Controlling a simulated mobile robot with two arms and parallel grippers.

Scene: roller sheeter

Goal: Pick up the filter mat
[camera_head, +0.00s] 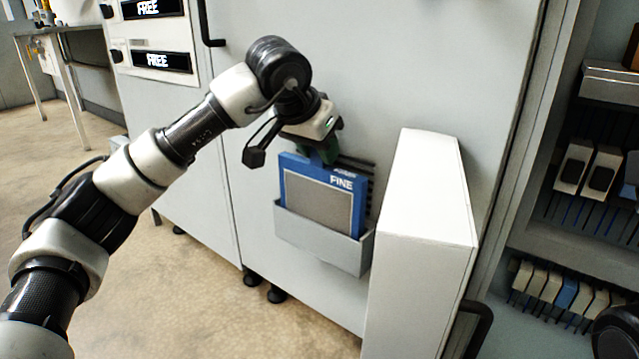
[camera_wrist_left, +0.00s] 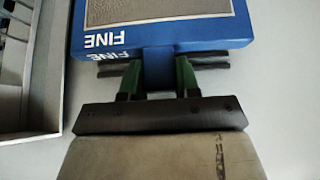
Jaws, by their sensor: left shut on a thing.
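The filter mat (camera_head: 321,200) is a flat blue-framed panel marked FINE with a grey mesh centre. It stands upright, its lower part inside a grey wall holder (camera_head: 320,242) on the cabinet front. My left gripper (camera_head: 327,155) is at its top edge, shut on it. In the left wrist view the mat (camera_wrist_left: 210,35) shows upside down, with the green fingertips (camera_wrist_left: 158,80) on both sides of a blue tab at its edge. I cannot tell whether the mat is lifted off the holder's floor. My right gripper is not in view.
A white box-shaped housing (camera_head: 425,195) juts out just right of the holder. Dark vent slots (camera_head: 366,180) lie behind the mat. Shelves with several tools (camera_head: 575,165) stand at the far right. The floor (camera_head: 215,300) at lower left is clear.

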